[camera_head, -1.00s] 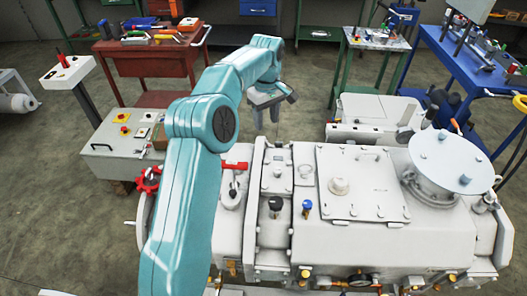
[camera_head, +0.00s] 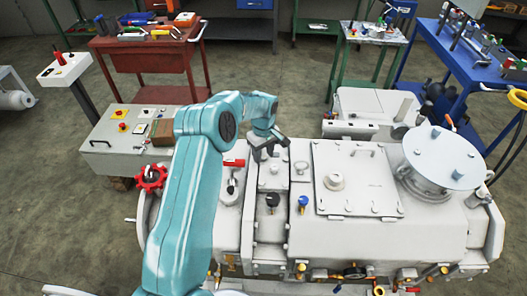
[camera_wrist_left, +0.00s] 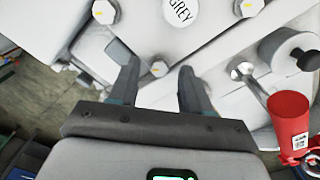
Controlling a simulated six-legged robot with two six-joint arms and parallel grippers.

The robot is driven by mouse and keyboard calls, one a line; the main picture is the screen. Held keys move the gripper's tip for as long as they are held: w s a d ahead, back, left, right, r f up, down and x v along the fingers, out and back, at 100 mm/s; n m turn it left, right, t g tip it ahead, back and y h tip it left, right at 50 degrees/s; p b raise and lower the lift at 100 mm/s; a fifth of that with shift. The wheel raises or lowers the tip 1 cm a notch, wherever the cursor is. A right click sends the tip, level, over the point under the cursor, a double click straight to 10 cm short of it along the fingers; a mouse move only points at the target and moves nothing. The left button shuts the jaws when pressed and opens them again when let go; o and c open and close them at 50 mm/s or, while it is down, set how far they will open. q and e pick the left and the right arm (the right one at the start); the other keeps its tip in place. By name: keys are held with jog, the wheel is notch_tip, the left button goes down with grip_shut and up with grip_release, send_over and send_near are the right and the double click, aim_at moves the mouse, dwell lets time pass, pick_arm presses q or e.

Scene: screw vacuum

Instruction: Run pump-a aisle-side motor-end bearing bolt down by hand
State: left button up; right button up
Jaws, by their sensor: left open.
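The large white pump (camera_head: 400,232) fills the lower right of the head view. My left gripper (camera_head: 268,152) is at its far side, near the narrow housing with the black cap (camera_head: 272,201). My right gripper is not in view.
In the wrist view a red cylinder (camera_wrist_left: 288,118) and a black-faced knob (camera_wrist_left: 301,54) stand to the right of the fingers. The head view shows a red handwheel (camera_head: 150,180), a grey control box (camera_head: 125,140), a red cart (camera_head: 150,48) and a blue bench (camera_head: 455,62).

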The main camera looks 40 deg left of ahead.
pick_arm(q)
jog(key=shift+d, duration=0.15)
jog(key=shift+c, duration=1.2)
grip_shut()
